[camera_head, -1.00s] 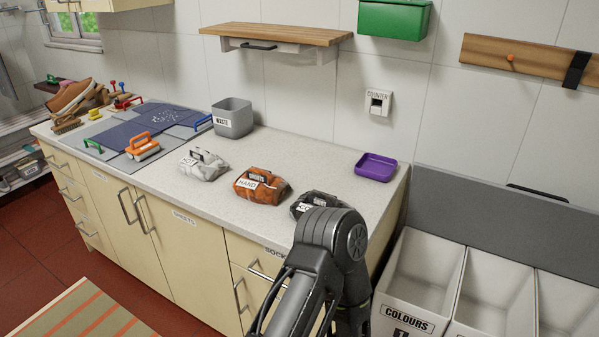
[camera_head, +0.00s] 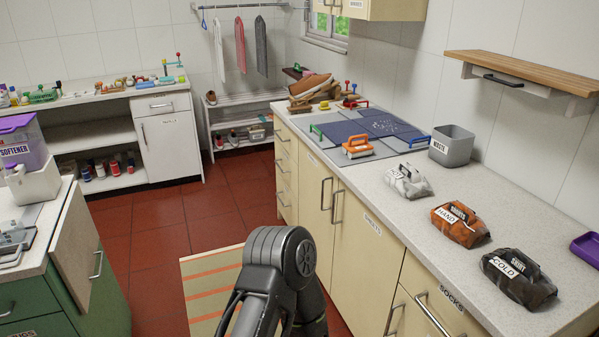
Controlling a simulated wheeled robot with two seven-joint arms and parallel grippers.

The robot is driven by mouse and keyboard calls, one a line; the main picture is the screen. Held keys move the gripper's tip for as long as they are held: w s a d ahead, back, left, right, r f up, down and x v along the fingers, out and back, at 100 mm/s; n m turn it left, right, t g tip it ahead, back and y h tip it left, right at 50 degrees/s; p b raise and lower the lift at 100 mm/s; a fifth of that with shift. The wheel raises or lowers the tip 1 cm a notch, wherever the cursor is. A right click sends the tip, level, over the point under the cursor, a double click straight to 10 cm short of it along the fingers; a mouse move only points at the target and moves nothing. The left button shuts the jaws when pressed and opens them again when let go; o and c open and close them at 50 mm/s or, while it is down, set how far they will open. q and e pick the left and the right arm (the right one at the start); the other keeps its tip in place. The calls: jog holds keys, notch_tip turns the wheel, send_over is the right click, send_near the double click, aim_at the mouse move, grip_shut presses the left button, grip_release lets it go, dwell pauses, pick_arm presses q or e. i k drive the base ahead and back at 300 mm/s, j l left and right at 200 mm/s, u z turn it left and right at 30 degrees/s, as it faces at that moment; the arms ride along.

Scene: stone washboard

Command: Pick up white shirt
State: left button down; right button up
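An orange-brown bundle labelled HAND (camera_head: 460,225) and a dark bundle labelled COLD (camera_head: 518,280) lie nearer on the same counter. A whitish cloth (camera_head: 219,48) hangs from a rail at the back. One of my dark arms shows at the bottom centre, in front of the cabinets and apart from the bundles. Neither gripper is in view.
The pale counter (camera_head: 375,205) also holds a blue-grey washboard (camera_head: 370,135) with an orange-handled brush (camera_head: 358,147), a grey WASTE bin (camera_head: 451,147) and a purple tray (camera_head: 587,249). A green-sided unit (camera_head: 98,290) stands at left. Red floor (camera_head: 160,235) and a striped mat (camera_head: 205,285) lie between.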

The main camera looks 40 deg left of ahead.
aim_at(404, 178)
jog(key=u, duration=0.55)
jog(key=z, duration=0.45)
jog(key=i+j+z, duration=0.1)
jog(key=j+z, duration=0.2)
jog(key=z, duration=0.15)
jog(key=j+z, duration=0.3)
jog(key=z, duration=0.15)
jog(key=j+z, duration=0.45)
jog(key=k+j+z, duration=0.1)
jog(key=j, duration=0.75)
jog(key=k+j+z, duration=0.15)
jog(key=j, duration=0.25)
jog(key=k+j+z, duration=0.1)
jog(key=j, duration=0.3)
jog(key=k+j, duration=0.15)
jog(key=j, duration=0.2)
jog(key=k+j+z, duration=0.15)
jog(key=j, duration=0.25)
